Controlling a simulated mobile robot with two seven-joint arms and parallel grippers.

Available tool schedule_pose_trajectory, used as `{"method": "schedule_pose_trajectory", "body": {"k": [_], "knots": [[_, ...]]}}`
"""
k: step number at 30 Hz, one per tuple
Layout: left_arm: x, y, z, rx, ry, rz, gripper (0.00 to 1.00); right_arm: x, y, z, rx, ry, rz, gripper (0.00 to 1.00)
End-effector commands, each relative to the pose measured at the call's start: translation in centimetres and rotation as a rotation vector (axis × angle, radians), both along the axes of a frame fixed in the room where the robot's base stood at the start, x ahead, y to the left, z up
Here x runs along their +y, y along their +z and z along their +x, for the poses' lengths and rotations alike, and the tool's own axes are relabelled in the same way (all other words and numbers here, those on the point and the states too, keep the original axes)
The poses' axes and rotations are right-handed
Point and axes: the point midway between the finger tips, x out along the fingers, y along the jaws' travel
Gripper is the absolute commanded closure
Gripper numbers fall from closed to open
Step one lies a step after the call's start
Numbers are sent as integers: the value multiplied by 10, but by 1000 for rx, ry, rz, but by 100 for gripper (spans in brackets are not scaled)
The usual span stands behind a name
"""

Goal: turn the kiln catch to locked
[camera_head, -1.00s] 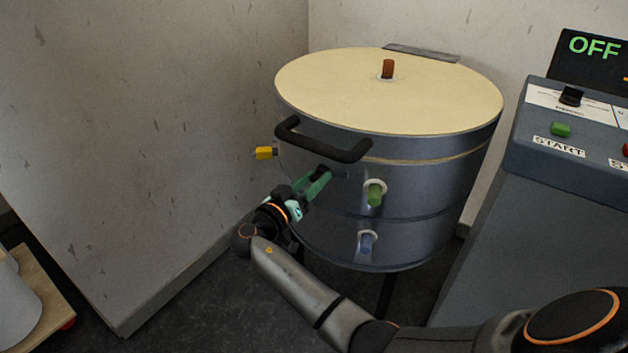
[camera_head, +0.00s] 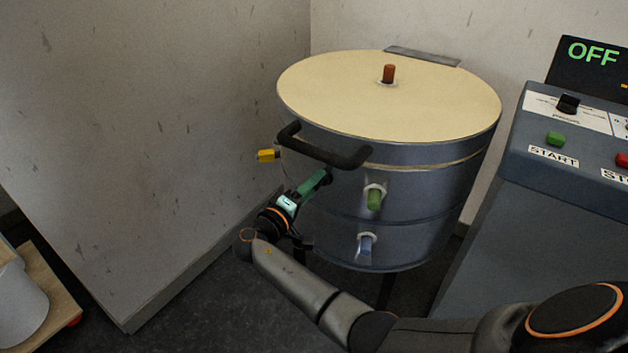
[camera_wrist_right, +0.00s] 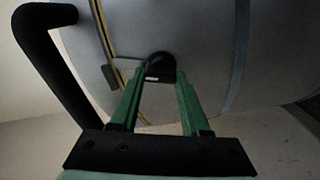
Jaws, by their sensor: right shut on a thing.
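The kiln (camera_head: 415,215) is a grey drum with a cream lid (camera_head: 430,105) that lies closed on top. My right gripper (camera_head: 324,176) is at its front, below the black lid handle (camera_head: 340,158). The kiln catch (camera_wrist_right: 158,66) shows in the right wrist view as a dark rounded piece on the kiln wall, near the lid seam. The green fingers of my right gripper (camera_wrist_right: 157,82) are on either side of it, shut on it. In the head view the gripper hides the catch, and I cannot read its position. My left gripper is out of view.
A green plug (camera_head: 374,200) and a blue plug (camera_head: 366,243) stick out of the kiln front. A yellow one (camera_head: 267,156) is at its left and a brown one (camera_head: 389,73) on the lid. The control console (camera_head: 560,165) reads OFF. A wall stands close at left.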

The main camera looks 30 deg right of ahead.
Motion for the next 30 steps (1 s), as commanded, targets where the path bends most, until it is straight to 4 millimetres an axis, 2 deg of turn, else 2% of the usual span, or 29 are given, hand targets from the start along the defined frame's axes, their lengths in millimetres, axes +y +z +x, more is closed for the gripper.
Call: {"method": "schedule_pose_trajectory", "body": {"k": [12,30], "knots": [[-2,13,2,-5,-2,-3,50,-1,1,1,234,-1,-99,100],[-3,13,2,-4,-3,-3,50,-1,0,1,294,0,-125,100]]}}
